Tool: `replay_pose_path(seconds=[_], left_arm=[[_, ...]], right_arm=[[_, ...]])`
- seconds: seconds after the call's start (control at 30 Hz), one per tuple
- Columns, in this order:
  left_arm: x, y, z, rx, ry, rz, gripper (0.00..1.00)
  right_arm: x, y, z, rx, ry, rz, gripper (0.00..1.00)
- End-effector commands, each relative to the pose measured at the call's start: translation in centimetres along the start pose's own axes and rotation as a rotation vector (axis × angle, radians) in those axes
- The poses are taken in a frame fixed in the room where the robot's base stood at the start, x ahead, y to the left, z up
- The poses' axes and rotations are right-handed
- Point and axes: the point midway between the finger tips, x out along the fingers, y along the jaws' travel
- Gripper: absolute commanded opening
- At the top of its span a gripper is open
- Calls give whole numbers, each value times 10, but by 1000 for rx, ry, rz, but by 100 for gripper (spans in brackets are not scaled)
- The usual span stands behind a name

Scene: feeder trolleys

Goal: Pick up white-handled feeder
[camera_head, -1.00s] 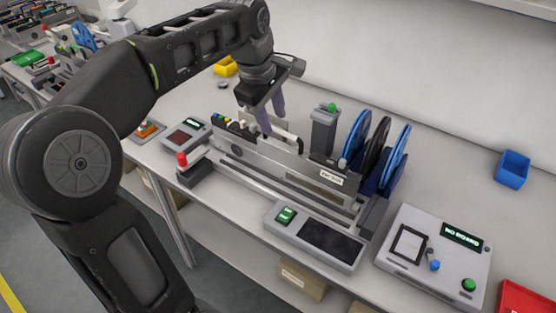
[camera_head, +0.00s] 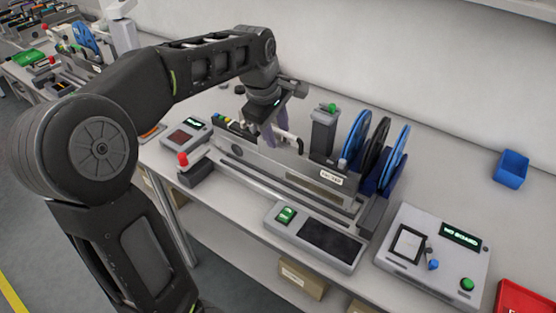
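The feeder (camera_head: 262,156) is a long grey metal unit lying lengthwise on the bench, with a white bar handle (camera_head: 289,137) along its top. The handle's right end shows. The rest is hidden behind my fingers. My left gripper (camera_head: 272,138) points down at the handle, its purple fingers level with the white bar. They overlap in the view, so I cannot tell if they are closed on it. The feeder rests in its holder on the bench. My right gripper is not in view.
A grey post with a green knob (camera_head: 332,108) and blue and black reels (camera_head: 378,142) stand right of the handle. A box with a screen (camera_head: 434,258), a panel with a green button (camera_head: 314,237) and a blue bin (camera_head: 511,169) are on the bench. A red-knobbed block (camera_head: 194,168) sits left.

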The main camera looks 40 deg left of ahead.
Motion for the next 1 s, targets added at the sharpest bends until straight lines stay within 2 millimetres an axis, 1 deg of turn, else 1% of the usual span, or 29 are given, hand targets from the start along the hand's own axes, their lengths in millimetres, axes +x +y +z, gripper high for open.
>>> replay_pose_path(seconds=[0.3,0.73,0.77,1.0], left_arm=[[0,0,0,0,0,1,36],[0,0,0,0,0,0,1],[0,0,0,0,0,0,0],[0,0,0,1,0,0,0]], right_arm=[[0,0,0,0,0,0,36],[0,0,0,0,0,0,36],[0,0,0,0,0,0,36],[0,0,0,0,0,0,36]])
